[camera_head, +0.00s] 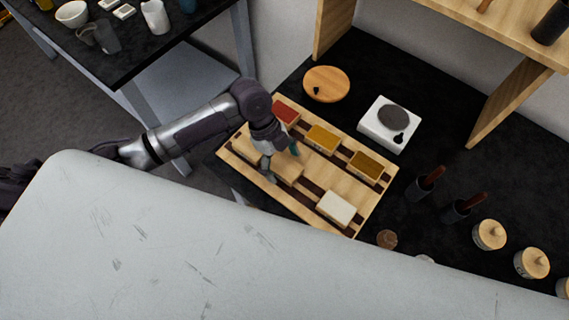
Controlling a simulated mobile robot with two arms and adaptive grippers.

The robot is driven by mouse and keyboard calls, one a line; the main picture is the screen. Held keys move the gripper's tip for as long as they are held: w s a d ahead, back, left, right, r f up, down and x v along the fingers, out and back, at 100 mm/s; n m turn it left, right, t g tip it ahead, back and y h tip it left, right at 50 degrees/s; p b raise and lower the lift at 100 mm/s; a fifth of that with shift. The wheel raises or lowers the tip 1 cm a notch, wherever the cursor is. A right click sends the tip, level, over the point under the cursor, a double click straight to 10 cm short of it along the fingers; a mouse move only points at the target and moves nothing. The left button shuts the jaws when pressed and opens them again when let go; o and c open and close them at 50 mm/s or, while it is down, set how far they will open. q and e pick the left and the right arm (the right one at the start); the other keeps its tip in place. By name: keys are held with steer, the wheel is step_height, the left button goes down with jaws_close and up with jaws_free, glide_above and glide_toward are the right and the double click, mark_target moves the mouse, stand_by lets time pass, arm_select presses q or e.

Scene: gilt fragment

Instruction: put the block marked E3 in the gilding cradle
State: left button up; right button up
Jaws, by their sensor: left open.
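A wooden rack with dark slots (374,209) lies on the black worktop; I cannot tell whether it is the gilding cradle. Its back row holds a red block (285,111), a yellow block (322,139) and a brown-gold block (366,166). In its front row are a white block (337,208), a pale wooden block (288,171) and another pale piece (244,148) at the left. No marking E3 is legible. My left gripper (280,160) is open, low over the pale wooden block, partly hiding it; contact is unclear. My right gripper is out of view.
Behind the rack are a round wooden disc (327,84) and a white device with a grey round top (389,124). Dark cups with brown handles (420,188) and lidded jars (489,235) stand to the right. A wooden shelf (440,20) rises behind.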

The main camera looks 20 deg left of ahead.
arm_select(q)
steer(key=shift+f, duration=0.2)
steer(key=shift+r, duration=0.1)
steer(key=c, duration=1.4)
